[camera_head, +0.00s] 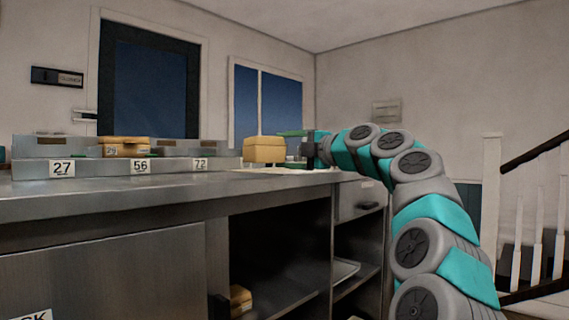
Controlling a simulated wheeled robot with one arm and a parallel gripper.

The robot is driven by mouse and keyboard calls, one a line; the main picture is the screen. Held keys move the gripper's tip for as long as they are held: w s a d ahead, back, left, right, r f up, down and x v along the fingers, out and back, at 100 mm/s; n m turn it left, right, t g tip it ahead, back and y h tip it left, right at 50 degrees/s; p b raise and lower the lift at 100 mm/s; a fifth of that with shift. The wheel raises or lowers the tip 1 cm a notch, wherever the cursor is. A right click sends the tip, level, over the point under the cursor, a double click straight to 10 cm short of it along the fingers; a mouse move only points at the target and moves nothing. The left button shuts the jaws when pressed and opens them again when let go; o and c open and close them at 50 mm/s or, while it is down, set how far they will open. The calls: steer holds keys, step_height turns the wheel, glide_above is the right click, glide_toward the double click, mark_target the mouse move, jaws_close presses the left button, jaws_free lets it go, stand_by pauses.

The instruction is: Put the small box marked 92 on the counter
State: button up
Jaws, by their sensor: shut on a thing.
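A small tan box (264,150) is at the right part of the steel counter (170,187), near the back. No number can be read on the side that faces me. My gripper (292,148) reaches in from the right, with green fingers at the box's right side, and is shut on it. The box is upright and at about counter height. I cannot tell whether its underside touches the surface. The far side of the box and part of the grip are hidden.
A steel rack with labels 27 (62,168), 56 and 72 stands at the counter's left and back. Another tan box (125,146) sits in it. A pale sheet lies under the gripper area. Open shelves below hold another tan box (240,298) and a tray (345,270).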

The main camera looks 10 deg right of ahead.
steer(key=shift+w+d+f+p, duration=0.15)
steer(key=shift+w+p, duration=0.4)
steer(key=shift+w, duration=1.1)
steer(key=shift+f+b, duration=0.3)
steer(key=shift+f, duration=1.45)
steer(key=shift+f, duration=0.15)
steer(key=o, duration=1.2)
steer(key=shift+o, duration=0.2)
steer(key=shift+s+r, duration=0.1)
steer(key=shift+r, duration=0.1)
steer(key=b+v, duration=0.1)
steer(key=v, duration=1.1)
steer(key=shift+b, duration=0.4)
steer(key=shift+f, duration=0.1)
